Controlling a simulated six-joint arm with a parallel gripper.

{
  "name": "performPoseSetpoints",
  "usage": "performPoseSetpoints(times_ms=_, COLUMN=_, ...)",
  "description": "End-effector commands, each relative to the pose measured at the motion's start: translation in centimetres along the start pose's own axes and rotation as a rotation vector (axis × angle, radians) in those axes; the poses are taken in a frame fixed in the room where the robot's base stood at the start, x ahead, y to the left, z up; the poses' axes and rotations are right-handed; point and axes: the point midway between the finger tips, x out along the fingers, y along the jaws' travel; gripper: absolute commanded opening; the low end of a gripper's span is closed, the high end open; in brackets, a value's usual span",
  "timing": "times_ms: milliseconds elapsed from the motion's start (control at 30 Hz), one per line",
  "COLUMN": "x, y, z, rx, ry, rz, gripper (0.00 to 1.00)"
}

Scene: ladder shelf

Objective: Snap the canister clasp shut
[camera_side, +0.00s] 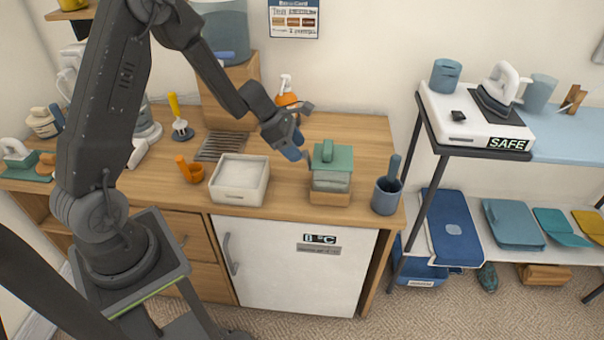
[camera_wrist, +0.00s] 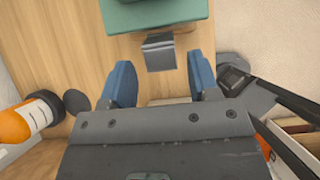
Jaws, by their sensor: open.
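The canister (camera_side: 331,178) has a green lid with a handle and stands on a wooden block on the counter. In the wrist view its green lid (camera_wrist: 160,12) is at the top edge. The grey clasp (camera_wrist: 158,52) sticks out from the canister's near side there, apparently swung outward. My gripper (camera_side: 298,152) is just left of the canister in the side view. In the wrist view my gripper (camera_wrist: 160,72) has its two blue fingers apart, one on each side of the clasp, with nothing held. Contact with the clasp does not show.
A white open bin (camera_side: 239,181) stands left of the canister, and a blue cup (camera_side: 386,196) holding a tool stands right of it. An orange spray bottle (camera_side: 287,99) is behind my gripper.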

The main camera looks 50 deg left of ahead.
Motion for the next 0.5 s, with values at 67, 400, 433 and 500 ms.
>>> performPoseSetpoints(times_ms=67, x=-0.7, y=0.1, z=0.0, rx=-0.001, ry=-0.001, rz=0.002, gripper=0.55)
performPoseSetpoints(times_ms=400, x=-3.3, y=0.1, z=0.0, rx=-0.001, ry=-0.001, rz=0.002, gripper=0.55)
performPoseSetpoints(times_ms=433, x=-3.5, y=0.1, z=0.0, rx=0.0, ry=-0.001, rz=0.002, gripper=0.55)
performPoseSetpoints(times_ms=500, x=-4.0, y=0.1, z=0.0, rx=-0.001, ry=-0.001, rz=0.002, gripper=0.55)
